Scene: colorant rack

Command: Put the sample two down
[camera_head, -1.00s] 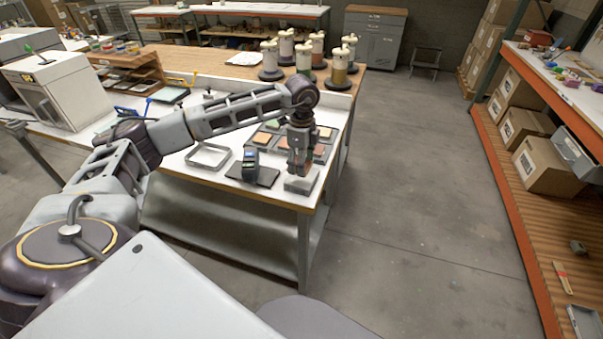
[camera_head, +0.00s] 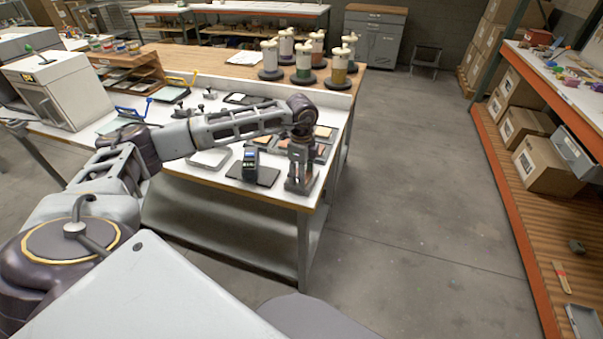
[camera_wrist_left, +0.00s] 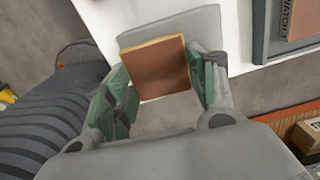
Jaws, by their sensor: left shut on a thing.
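My left gripper (camera_head: 299,184) is low over the front right corner of the white table (camera_head: 221,184). In the left wrist view, the left gripper (camera_wrist_left: 163,77) is shut on a square copper-brown sample (camera_wrist_left: 160,66) with a pale wooden edge, one finger at each side. A light grey plate or block (camera_wrist_left: 172,24) lies beneath the sample. I cannot tell whether the sample touches it. In the head view the fingers hide the sample. My right gripper is not in view.
A dark handheld device (camera_head: 250,158) stands on a black pad (camera_head: 266,177) just left of my gripper. A tray of coloured samples (camera_head: 322,150) lies behind it. The floor right of the table is clear.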

